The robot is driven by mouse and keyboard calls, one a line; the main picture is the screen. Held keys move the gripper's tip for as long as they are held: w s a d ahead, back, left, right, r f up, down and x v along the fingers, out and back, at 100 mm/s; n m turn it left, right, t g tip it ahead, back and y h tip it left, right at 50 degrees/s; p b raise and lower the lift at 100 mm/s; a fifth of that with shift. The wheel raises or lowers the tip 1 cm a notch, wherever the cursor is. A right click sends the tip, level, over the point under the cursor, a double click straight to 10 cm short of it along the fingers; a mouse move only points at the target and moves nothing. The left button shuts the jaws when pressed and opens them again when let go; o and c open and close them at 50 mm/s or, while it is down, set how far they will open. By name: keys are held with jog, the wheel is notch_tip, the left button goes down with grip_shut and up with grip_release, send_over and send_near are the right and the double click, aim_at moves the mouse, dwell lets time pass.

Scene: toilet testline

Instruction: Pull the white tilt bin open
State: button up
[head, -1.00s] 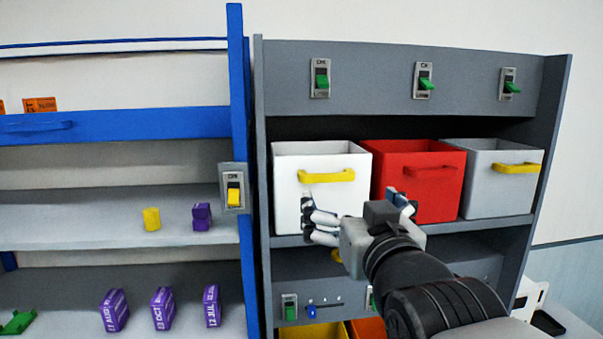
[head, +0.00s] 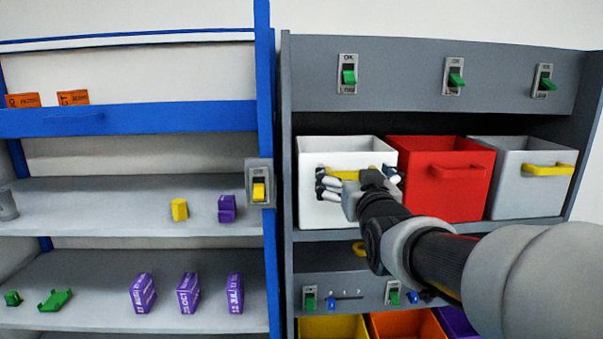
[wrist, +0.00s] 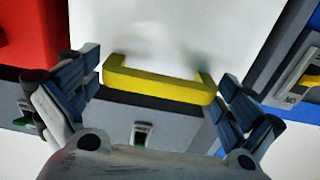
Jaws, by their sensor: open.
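The white tilt bin (head: 318,207) stands upright on the shelf, left of the red bin. Its yellow handle (head: 345,171) is on its front face, partly hidden behind my gripper in the head view. In the wrist view the yellow handle (wrist: 158,86) lies across the middle, with the white bin front (wrist: 150,30) behind it. My gripper (head: 358,182) is at the handle, in front of the bin. In the wrist view my gripper (wrist: 160,95) is open, with one finger beyond each end of the handle. Whether a finger touches the handle I cannot tell.
The red bin (head: 420,200) and the grey bin (head: 525,200) stand to the right on the same shelf. Switches (head: 349,77) line the panel above. A yellow switch (head: 259,190) sits on the blue post at the left. Lower bins (head: 330,327) show beneath.

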jog(key=shift+c, duration=0.2)
jog(key=c, duration=1.2)
jog(key=shift+o, duration=0.2)
